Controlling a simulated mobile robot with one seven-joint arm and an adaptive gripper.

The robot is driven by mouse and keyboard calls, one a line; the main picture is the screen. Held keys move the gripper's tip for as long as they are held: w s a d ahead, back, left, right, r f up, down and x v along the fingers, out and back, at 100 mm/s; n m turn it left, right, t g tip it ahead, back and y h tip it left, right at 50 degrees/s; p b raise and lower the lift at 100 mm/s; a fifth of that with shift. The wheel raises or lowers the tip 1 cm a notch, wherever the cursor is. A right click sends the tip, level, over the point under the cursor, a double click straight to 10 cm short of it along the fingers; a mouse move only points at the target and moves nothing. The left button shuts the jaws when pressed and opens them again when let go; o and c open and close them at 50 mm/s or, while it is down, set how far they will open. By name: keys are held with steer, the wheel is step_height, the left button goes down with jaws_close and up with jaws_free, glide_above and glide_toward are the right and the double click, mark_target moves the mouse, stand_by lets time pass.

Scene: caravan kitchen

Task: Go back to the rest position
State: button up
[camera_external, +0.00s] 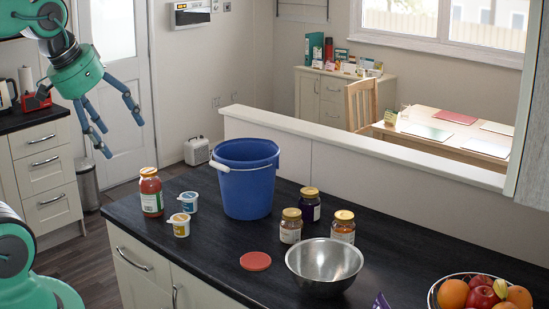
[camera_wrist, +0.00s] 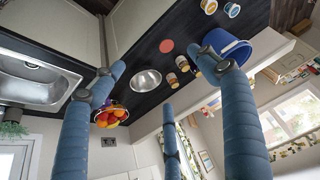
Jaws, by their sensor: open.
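My gripper (camera_external: 112,118) is at the upper left of the external view, raised in the air left of the counter. Its blue fingers are spread open with nothing between them. In the wrist view the fingers of my gripper (camera_wrist: 160,85) reach up into the picture, apart and empty. The dark counter (camera_external: 215,262) lies below and to the right of my gripper, and no object touches the fingers.
A low wall (camera_external: 360,158) runs behind. A sink (camera_wrist: 35,78) shows in the wrist view.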

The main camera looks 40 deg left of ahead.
steer(key=shift+f, duration=0.15)
step_height(320, 180, down, 9)
steer(key=b, duration=0.9)
